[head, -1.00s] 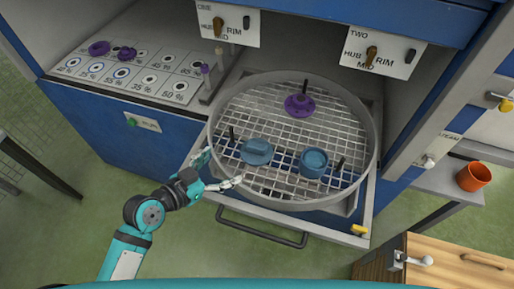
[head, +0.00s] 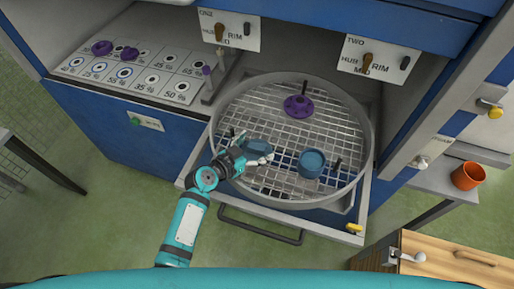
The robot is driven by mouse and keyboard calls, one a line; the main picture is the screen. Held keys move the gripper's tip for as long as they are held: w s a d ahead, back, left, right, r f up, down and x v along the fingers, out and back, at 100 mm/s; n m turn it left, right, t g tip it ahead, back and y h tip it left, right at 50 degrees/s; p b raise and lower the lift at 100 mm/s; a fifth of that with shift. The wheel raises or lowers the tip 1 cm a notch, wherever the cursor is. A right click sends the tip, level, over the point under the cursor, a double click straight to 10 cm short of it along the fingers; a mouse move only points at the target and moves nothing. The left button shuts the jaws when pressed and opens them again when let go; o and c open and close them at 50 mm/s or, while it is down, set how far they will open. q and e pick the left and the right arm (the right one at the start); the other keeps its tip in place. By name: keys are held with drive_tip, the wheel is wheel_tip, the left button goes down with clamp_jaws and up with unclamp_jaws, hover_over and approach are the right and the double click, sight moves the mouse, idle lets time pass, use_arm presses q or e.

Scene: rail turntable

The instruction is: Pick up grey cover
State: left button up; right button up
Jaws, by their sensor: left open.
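The cover (head: 257,146), blue-grey in this light, lies on the wire mesh of the round turntable (head: 371,130), left of centre. My left gripper (head: 254,149) is open at the cover, its fingers reaching over the near left side and partly hiding it. I cannot tell whether the fingers touch it. My right gripper is not in view.
A blue cup-shaped part (head: 312,163) stands on the mesh to the right, and a purple flanged part (head: 298,106) towards the back. Several dark upright pegs rise from the mesh. A drawer handle (head: 260,226) runs along the front. An orange cup (head: 467,176) stands at far right.

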use_arm(q)
drive_tip(key=c, duration=1.8)
